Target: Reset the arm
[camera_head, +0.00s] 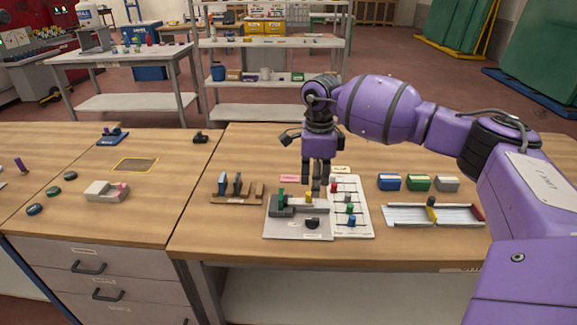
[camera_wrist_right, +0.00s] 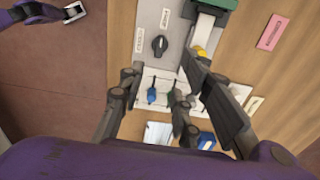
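My right arm, purple with dark bands, comes in from the right in the head view. Its gripper (camera_head: 318,187) points down above the light board that holds a small green-and-grey edger fixture (camera_head: 294,205). A dark knob (camera_wrist_right: 159,45) and a yellow part (camera_wrist_right: 200,51) lie beyond the fingers. Whether the fingertips touch the fixture cannot be told. My left gripper cannot be made out in the head view.
Right of the fixture is a white panel (camera_head: 361,222) with coloured knobs. A wooden rack (camera_head: 235,199) stands left of it. The bench front edge is clear.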

